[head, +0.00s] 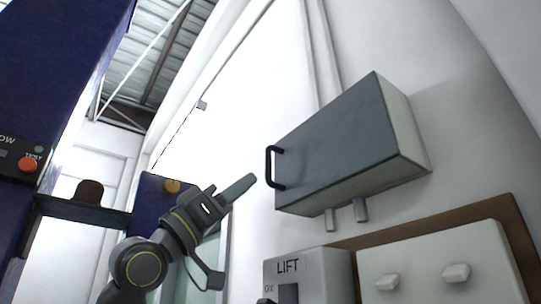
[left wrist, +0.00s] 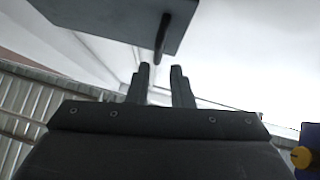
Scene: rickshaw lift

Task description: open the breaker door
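The breaker box has a dark grey door (head: 335,145) that is shut, with a black bar handle (head: 272,167) at its left edge. My left gripper (head: 245,185) is just left of the handle and apart from it in the head view. In the left wrist view the two fingers (left wrist: 160,80) stand apart with a gap between them and nothing held. The handle (left wrist: 162,38) shows just ahead of the fingertips there, with part of the door (left wrist: 110,15) to its left. My right gripper is not in view.
A LIFT switch box (head: 305,275) and a white panel with knobs (head: 440,265) are below the breaker box. Two conduits (head: 345,217) come out under it. A blue machine with an orange button (head: 27,164) stands at the left.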

